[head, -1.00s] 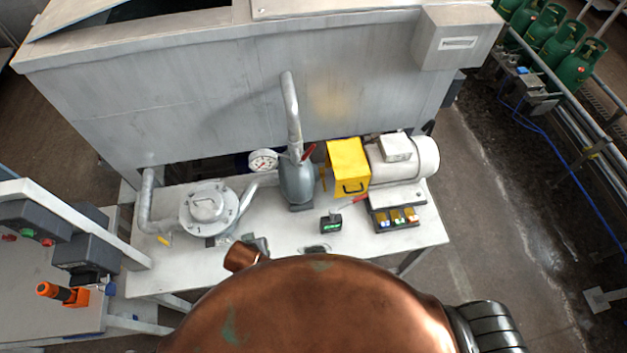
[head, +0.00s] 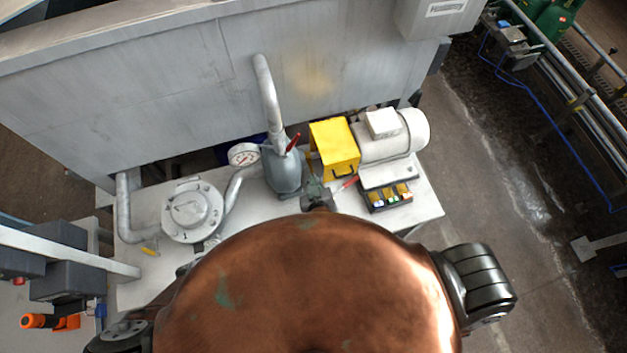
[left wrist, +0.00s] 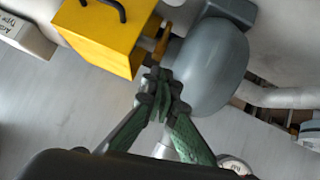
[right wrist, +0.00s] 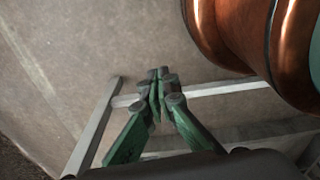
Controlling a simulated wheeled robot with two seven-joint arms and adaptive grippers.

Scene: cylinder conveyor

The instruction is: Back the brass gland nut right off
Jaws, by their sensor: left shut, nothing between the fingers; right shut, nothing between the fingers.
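A small brass-coloured part (left wrist: 163,40), which looks like the gland nut, sits between the yellow box (left wrist: 105,35) and the rounded grey pump body (left wrist: 212,65) in the left wrist view. My left gripper (left wrist: 159,78) is shut and empty, its tips just in front of the brass part; I cannot tell whether they touch anything. In the head view my left gripper (head: 312,182) is beside the pump body (head: 284,172), below the yellow box (head: 333,145). My right gripper (right wrist: 158,75) is shut and empty above the floor, and the head view does not show it.
A white motor (head: 400,137) stands right of the yellow box, with a dark tray (head: 388,205) of small coloured items in front. A red-handled tool (head: 350,182) lies near my left gripper. A gauge (head: 243,155) and round flanged housing (head: 191,211) are left. My copper body hides the bench front.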

